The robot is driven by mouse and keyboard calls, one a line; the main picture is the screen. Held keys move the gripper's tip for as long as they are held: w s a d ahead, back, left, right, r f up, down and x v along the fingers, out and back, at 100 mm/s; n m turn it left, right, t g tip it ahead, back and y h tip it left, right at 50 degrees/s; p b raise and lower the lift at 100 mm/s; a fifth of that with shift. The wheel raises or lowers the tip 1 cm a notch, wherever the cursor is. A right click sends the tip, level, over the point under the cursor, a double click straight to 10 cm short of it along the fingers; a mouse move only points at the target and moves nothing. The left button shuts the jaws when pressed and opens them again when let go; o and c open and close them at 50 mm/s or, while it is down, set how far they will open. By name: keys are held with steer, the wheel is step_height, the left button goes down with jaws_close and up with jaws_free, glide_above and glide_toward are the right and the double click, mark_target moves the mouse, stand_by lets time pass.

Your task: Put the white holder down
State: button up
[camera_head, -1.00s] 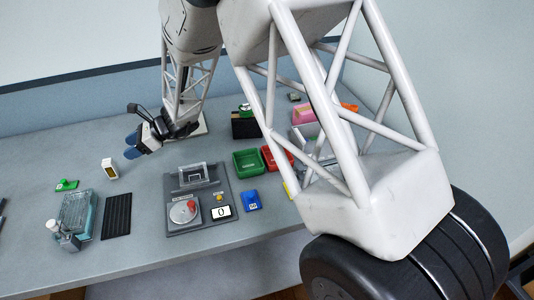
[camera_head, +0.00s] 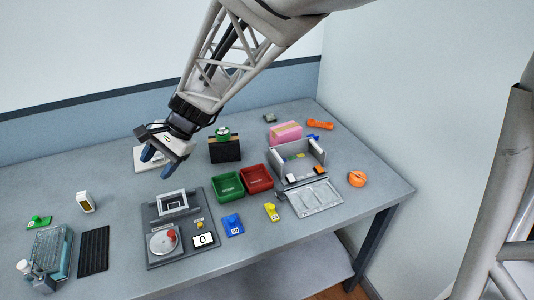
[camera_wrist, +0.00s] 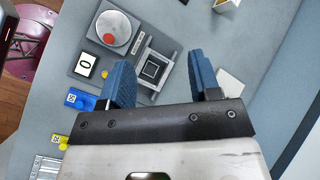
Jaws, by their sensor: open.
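The white holder (camera_head: 85,202), a small white block with a yellowish-brown face, stands on the table at the left. In the wrist view a white piece at the top edge, partly cut off, looks like the same holder (camera_wrist: 227,5). My gripper (camera_head: 155,168) is open and empty, to the right of the holder and apart from it, above the table. In the wrist view the two blue fingers of my gripper (camera_wrist: 165,75) are spread wide with nothing between them.
A grey device with a dial (camera_head: 180,228) stands below my gripper. A flat white plate (camera_head: 143,158) lies behind it. A green bin (camera_head: 228,187) and a red bin (camera_head: 257,179) are to the right. A black ribbed mat (camera_head: 94,250) lies front left. Table around the holder is clear.

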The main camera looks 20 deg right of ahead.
steer(key=s+d+r+n+t+h, duration=0.1)
steer(key=s+d+n+h, duration=0.3)
steer(key=s+d, duration=0.6)
steer(key=s+d+r+n+t+h, duration=0.2)
steer(key=s+d+r+n+h, duration=0.1)
steer(key=s+d, duration=0.8)
steer(key=shift+s+r+n+h, duration=0.3)
steer(key=shift+s+n+h, duration=0.4)
steer(key=shift+s+n, duration=0.1)
